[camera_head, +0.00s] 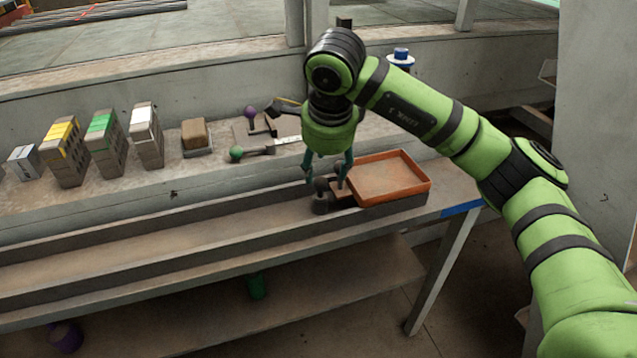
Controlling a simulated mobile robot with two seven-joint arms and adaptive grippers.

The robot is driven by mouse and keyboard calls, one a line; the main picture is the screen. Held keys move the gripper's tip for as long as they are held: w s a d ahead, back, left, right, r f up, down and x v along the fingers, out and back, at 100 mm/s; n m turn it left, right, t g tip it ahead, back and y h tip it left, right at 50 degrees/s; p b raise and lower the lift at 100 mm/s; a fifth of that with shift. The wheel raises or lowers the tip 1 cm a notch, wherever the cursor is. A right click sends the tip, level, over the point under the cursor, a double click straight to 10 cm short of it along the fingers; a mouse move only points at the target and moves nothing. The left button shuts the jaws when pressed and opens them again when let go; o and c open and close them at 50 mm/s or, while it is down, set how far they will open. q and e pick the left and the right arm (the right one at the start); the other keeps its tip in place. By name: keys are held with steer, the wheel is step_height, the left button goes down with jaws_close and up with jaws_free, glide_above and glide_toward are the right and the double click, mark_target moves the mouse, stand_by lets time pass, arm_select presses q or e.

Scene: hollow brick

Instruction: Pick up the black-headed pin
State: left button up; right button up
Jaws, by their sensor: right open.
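The black-headed pin (321,203) is a small dark shape on the lower bench ledge, just left of the orange tray. Its dark round top shows between and just below my right fingertips; its shaft is hard to make out. My right gripper (325,180) is green, points down and is open around or just above the pin's top. I cannot tell whether the fingers touch it. My left gripper is not in view.
An orange tray (428,187) stands close right of the gripper. Yellow- (65,150), green- (106,142) and white-topped bricks (146,135) stand left. The lower ledge's left is clear.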

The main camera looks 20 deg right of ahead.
mark_target(321, 180)
steer(key=x, duration=0.4)
steer(key=shift+a+p, duration=0.25)
steer(key=shift+p, duration=0.05)
steer(key=shift+w+f, duration=0.1)
steer(key=shift+f, duration=0.4)
steer(key=shift+w, duration=0.1)
jaws_close()
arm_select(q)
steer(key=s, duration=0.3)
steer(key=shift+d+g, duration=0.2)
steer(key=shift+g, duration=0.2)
